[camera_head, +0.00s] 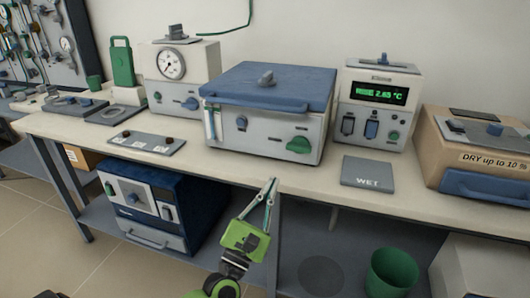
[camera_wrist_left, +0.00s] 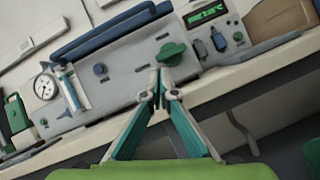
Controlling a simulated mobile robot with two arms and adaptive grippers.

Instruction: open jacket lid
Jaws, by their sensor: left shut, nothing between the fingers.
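The jacket is a grey box (camera_head: 262,135) with a blue lid (camera_head: 270,84) in the middle of the bench. My left gripper (camera_head: 271,180) is shut and empty, in front of the bench edge and below the box. In the left wrist view its fingertips (camera_wrist_left: 160,75) appear just below the green knob. My right gripper is not in view.
A white gauge unit (camera_head: 181,78) stands left of the box and a unit with a green display (camera_head: 379,104) stands right. A grey WET plate (camera_head: 367,172) and a tan DRY box (camera_head: 478,150) lie further right. A blue device (camera_head: 146,209) is under the bench.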

